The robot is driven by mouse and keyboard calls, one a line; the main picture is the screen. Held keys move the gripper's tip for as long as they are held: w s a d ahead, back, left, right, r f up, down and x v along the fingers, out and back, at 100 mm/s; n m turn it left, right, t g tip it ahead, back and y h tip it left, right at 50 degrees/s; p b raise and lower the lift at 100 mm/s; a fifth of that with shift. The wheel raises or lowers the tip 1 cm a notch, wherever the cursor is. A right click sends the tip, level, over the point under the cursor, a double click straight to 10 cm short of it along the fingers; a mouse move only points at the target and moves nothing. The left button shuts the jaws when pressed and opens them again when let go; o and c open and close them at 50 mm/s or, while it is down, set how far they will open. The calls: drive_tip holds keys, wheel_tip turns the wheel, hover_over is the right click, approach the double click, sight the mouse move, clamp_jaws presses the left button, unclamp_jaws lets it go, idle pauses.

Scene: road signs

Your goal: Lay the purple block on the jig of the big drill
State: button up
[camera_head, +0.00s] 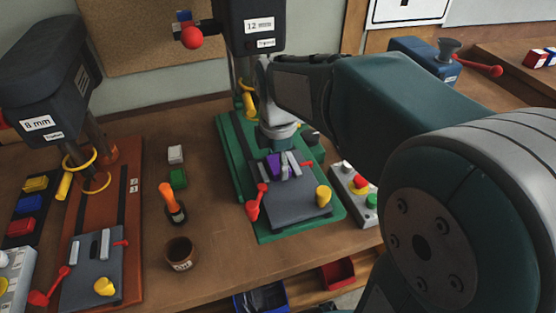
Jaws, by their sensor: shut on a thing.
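The purple block (274,163) is at the rear of the grey jig plate (292,208) of the big drill (258,25), labelled "12 mm". My gripper (282,166) points down over that jig and is shut on the purple block. My fingers and wrist partly hide the block and the drill column. I cannot tell whether the block touches the jig. The jig has a red lever (256,202) at its left and a yellow knob (323,195) at its right. The drill's green base (260,229) lies under the jig.
A smaller drill (45,85), labelled "8 mm", stands at the left with its own jig (92,275). A brown cup (181,253) and an orange-handled brush (171,203) stand between the drills. A button box (355,190) sits right of the green base.

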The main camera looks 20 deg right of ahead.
sight(278, 163)
drive_tip(key=o, duration=1)
drive_tip(key=shift+c, duration=0.2)
wheel_tip(278, 163, up, 12)
drive_tip(key=s+f+m+t, duration=0.2)
drive_tip(key=s+f+m, duration=0.2)
drive_tip(key=s+m, duration=0.3)
drive_tip(key=s+f+m+t, duration=0.3)
drive_tip(key=s+m, duration=0.4)
drive_tip(key=m, duration=0.4)
drive_tip(key=shift+f+t, duration=0.3)
drive_tip(key=shift+f, duration=0.55)
